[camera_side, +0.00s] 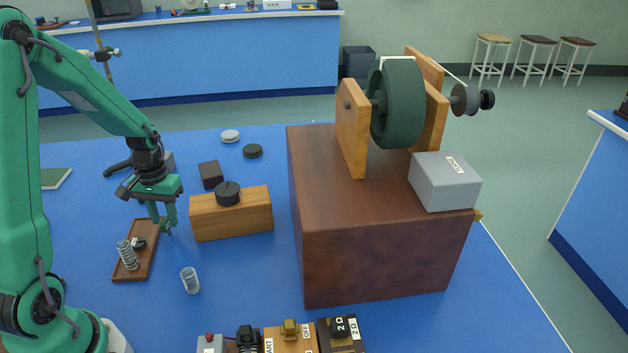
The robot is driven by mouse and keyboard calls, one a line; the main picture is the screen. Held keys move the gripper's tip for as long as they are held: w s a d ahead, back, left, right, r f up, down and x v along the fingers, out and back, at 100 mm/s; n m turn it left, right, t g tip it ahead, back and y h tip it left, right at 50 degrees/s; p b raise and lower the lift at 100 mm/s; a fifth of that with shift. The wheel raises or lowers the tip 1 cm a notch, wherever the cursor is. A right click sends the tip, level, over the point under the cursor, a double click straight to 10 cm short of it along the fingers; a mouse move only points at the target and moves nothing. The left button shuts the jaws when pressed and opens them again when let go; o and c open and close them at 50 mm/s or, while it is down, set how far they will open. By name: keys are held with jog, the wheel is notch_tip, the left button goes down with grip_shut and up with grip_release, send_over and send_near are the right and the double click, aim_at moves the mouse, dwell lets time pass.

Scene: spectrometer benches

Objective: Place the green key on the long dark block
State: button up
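My gripper (163,226) points down just above the right edge of a long, flat dark brown board (131,272) at the left. Its fingers are green, small and overlapping, so I cannot tell whether they are open or shut. I cannot single out a green key; any green at the fingertips blends with the fingers. The brown board is the long, dark, low piece I see; a coil spring (127,256) and a small dark piece (139,243) are on it. Whether this board is the long dark block is not certain.
A wooden block (235,222) with a black cylinder (228,192) on top stands right of my gripper. A small dark block (211,175) is behind it. A loose spring (190,281) stands in front. A large brown box (380,260) fills the right side.

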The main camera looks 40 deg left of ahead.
aim_at(166, 218)
notch_tip(166, 218, up, 10)
jog(key=shift+w+a, duration=0.15)
jog(key=shift+w, duration=0.15)
dwell(0.7)
jog(key=s+d+r+m+t, duration=0.3)
jog(key=s+d+r, duration=0.1)
jog(key=d, duration=0.5)
jog(key=s+d+r+m+t, duration=0.2)
jog(key=s+d+r+t, duration=0.1)
jog(key=s+d+r, duration=0.2)
jog(key=d+r, duration=0.2)
jog(key=d, duration=0.1)
jog(key=shift+d+m, duration=0.35)
jog(key=shift+m, duration=0.05)
jog(key=shift+o, duration=0.5)
jog(key=shift+r, duration=0.1)
